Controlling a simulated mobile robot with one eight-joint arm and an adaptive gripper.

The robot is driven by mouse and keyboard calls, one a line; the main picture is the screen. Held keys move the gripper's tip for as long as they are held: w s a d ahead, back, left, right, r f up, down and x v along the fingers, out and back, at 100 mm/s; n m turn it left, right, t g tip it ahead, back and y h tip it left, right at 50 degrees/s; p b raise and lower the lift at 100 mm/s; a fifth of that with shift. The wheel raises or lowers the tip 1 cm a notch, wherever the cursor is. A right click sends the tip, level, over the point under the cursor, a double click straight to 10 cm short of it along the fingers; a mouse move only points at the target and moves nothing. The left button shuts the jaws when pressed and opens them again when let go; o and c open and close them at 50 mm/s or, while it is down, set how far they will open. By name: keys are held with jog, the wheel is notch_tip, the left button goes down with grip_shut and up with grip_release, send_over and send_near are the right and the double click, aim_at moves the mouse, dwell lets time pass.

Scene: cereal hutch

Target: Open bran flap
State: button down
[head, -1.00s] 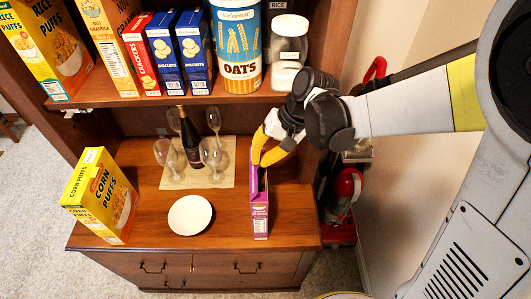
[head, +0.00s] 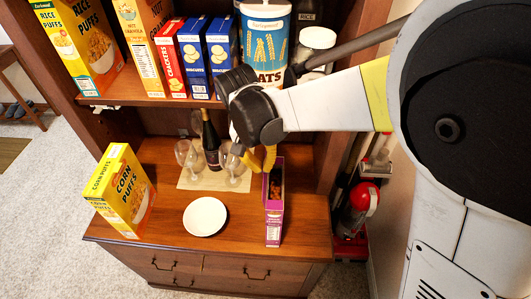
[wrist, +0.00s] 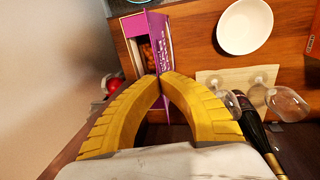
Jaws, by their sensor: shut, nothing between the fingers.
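The purple bran box (head: 273,222) stands upright near the right side of the hutch counter, its top open. Brown contents show inside it in the wrist view (wrist: 148,56). A purple flap (wrist: 159,42) stands out along one long side of the opening. My gripper (head: 262,160) is at the box's back left, by the top. In the wrist view its yellow fingers (wrist: 161,82) meet at the tips, with nothing between them. The tips are at or very close to the flap's end; I cannot tell whether they touch.
A white plate (head: 205,216) lies left of the box. Wine glasses (head: 187,155) and a dark bottle (head: 211,142) stand on a mat behind. A corn puffs box (head: 124,190) is at the left. The shelf above holds several boxes and an oats canister (head: 265,35).

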dwell(0.4)
jog(key=c, duration=1.7)
grip_release()
jog(key=r, duration=0.4)
jog(key=a+r, duration=0.1)
jog(key=r, duration=0.3)
jog(key=a+r, duration=0.1)
jog(key=r, duration=0.2)
jog(key=shift+a+r, duration=0.2)
jog(key=shift+r, duration=0.2)
